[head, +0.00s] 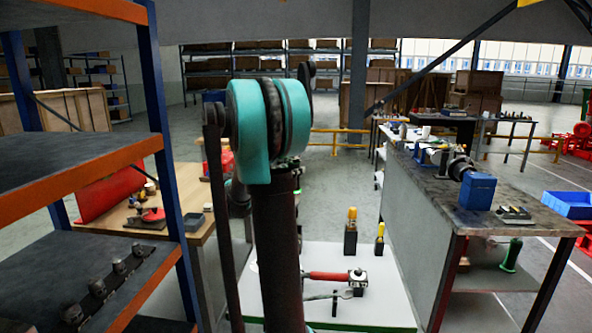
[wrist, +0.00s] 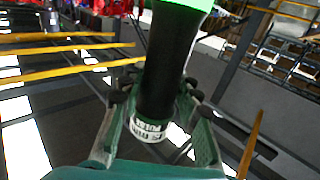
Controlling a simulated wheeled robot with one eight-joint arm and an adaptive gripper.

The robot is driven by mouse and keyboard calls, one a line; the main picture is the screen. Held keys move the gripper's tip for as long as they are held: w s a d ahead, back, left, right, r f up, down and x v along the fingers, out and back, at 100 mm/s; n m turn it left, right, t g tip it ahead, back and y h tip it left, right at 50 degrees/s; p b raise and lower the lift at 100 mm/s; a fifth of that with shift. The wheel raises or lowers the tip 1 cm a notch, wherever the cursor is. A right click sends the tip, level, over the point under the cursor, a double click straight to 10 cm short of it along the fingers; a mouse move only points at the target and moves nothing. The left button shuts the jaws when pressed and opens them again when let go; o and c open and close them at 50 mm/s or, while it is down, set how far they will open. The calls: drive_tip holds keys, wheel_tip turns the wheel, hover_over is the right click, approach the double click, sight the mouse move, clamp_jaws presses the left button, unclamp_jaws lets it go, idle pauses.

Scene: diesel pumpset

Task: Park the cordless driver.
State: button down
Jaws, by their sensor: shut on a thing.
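The cordless driver (wrist: 172,60) shows in the wrist view as a black cylinder with a bright green part at the top edge and a white-labelled green end. My gripper (wrist: 152,95) has its fingers on both sides of the black part and is shut on it. The driver looks roughly upright in that picture, and its top is cut off by the frame. In the head view my own arm stands in the middle and hides what is behind it; I cannot make out the gripper or the driver there. I cannot identify a parking place for the driver.
A white-topped bench (head: 385,309) holds a red-handled tool (head: 328,276) and two dark holders (head: 350,241) with yellow-handled tools. A dark workbench (head: 455,213) at right carries a blue box (head: 477,191). An orange-edged shelf rack (head: 80,185) stands close at left. Open floor lies behind.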

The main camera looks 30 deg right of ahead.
drive_tip(key=shift+r, duration=0.1)
drive_tip(key=shift+f, duration=7.5)
drive_tip(key=c, duration=1)
unclamp_jaws()
drive_tip(key=shift+a, duration=0.1)
drive_tip(key=s+a, duration=0.2)
drive_tip(key=a, duration=0.9)
drive_tip(key=shift+s+a, duration=0.15)
drive_tip(key=shift+a, duration=0.2)
